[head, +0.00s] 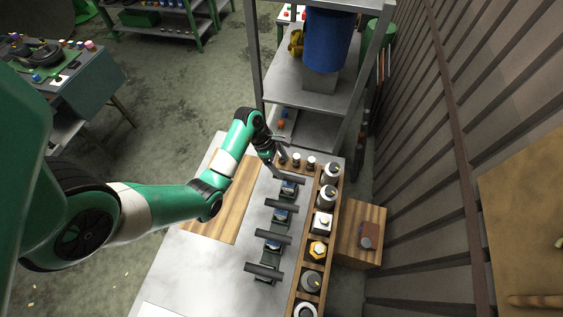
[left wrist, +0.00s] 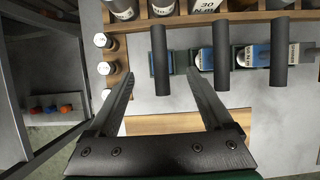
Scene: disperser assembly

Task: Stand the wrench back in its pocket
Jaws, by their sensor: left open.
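No thing is clearly identifiable as the wrench. Several dark bar-handled tools with blue labelled bodies stand in a row on the grey bench; the farthest (head: 288,187) is by my left gripper (head: 277,168). In the left wrist view the left gripper (left wrist: 160,80) is open and empty, its fingers apart. The end of one dark bar (left wrist: 160,60) shows between and beyond the fingertips; I cannot tell whether it touches them. A wooden rack (head: 328,232) with pockets runs along the bench's right side. My right gripper is not in view.
A metal shelf (head: 318,130) stands beyond the bench.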

